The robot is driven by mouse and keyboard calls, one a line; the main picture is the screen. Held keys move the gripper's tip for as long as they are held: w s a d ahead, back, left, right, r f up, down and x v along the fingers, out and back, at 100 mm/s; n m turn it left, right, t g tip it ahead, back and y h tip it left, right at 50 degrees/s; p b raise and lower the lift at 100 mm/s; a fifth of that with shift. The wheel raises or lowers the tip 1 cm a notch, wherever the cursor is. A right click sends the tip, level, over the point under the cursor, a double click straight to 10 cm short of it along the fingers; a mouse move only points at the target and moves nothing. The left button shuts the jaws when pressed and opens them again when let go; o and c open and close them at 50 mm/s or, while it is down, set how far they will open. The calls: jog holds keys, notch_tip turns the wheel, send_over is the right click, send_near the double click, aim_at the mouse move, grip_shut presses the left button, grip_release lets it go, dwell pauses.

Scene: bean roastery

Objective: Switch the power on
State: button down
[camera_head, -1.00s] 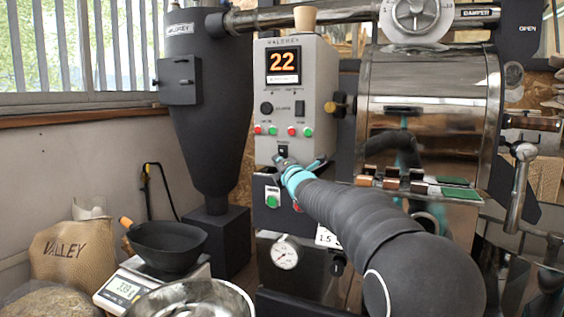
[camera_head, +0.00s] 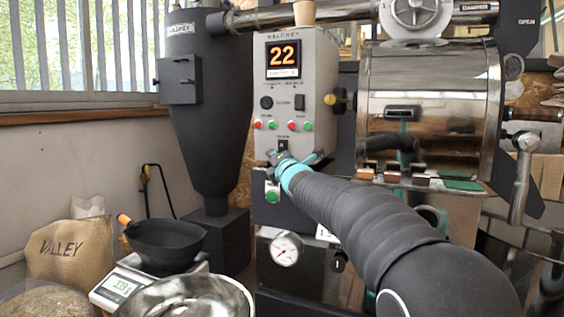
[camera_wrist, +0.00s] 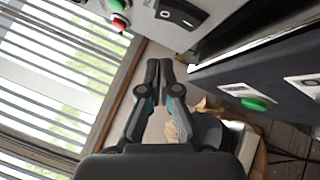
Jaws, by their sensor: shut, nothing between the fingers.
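The roaster's control panel (camera_head: 318,85) is a light grey box with a lit orange display (camera_head: 283,58) reading 22. A small black rocker switch (camera_head: 283,145) sits low on its front. In the wrist view the black rocker (camera_wrist: 178,14) shows white line and circle marks, at the top edge; I cannot tell which side is pressed in. My gripper (camera_head: 279,158) is just below the rocker in the head view. In the wrist view my gripper (camera_wrist: 164,78) is shut and empty, its fingertips apart from the rocker in the picture. Contact cannot be judged in the head view.
Red and green buttons (camera_head: 291,126) line the panel above the rocker. A green button (camera_head: 271,196) is on the dark box below. The shiny drum (camera_head: 430,100) stands right. A scale (camera_head: 115,287) with a black pan (camera_head: 165,245) and a steel bowl (camera_head: 190,300) are lower left.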

jog(key=shift+s+a+r+b, duration=0.1)
jog(key=shift+s+a+b, duration=0.1)
jog(key=shift+s+b, duration=0.3)
jog(key=shift+s+a+r+b, duration=0.1)
jog(key=shift+s+a+b, duration=0.15)
jog(key=shift+s, duration=0.35)
